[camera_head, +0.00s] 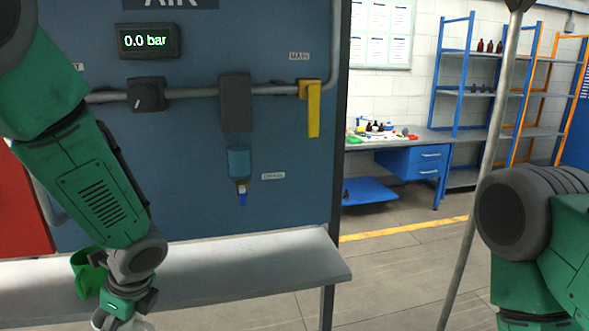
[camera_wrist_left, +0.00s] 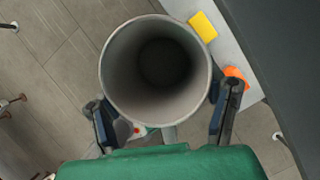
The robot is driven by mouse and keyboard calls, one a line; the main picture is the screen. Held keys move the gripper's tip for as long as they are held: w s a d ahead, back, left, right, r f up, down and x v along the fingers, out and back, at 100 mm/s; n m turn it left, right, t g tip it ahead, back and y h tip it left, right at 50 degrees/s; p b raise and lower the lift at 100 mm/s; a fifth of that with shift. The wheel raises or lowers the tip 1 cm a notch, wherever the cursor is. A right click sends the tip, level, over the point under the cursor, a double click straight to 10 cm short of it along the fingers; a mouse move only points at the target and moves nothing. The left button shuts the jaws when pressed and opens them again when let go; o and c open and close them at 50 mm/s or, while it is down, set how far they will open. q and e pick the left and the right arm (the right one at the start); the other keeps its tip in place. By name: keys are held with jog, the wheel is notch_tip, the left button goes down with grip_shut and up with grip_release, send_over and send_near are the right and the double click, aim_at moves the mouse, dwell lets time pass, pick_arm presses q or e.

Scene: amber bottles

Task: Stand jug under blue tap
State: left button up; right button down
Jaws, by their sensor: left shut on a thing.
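The grey, round, open-mouthed jug (camera_wrist_left: 116,92) is between the two fingers of my left gripper (camera_wrist_left: 162,118) in the left wrist view, and I look into its hollow inside. My left gripper is shut on it. In the head view the gripper (camera_head: 122,321) is at the bottom left edge, at the front of the shelf, with only a pale sliver below it. The blue tap (camera_head: 242,198) hangs under a clear blue bowl on the panel, above the shelf and to the right of the gripper. My right gripper is out of view; only its arm shows.
The grey shelf (camera_head: 260,266) is clear below the tap. A green object (camera_head: 86,270) is partly hidden behind my left arm. A yellow lever (camera_head: 313,108) hangs from the pipe. The wrist view shows a yellow item (camera_wrist_left: 203,27) and an orange item (camera_wrist_left: 236,76).

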pick_arm(q)
jog(key=s+d+f+n+g+h+b, duration=0.2)
jog(key=s+d+f+n+b, duration=0.2)
jog(key=f+n, duration=0.3)
jog(key=s+d+f+n+g+h+b, duration=0.2)
jog(key=f+n, duration=0.4)
jog(key=n, duration=0.7)
jog(key=shift+s+d+f+g+h+b, duration=0.35)
jog(key=shift+s+d+g+b, duration=0.35)
jog(key=shift+s+d+b, duration=0.4)
jog(key=shift+w+a, duration=0.1)
jog(key=shift+a, duration=0.1)
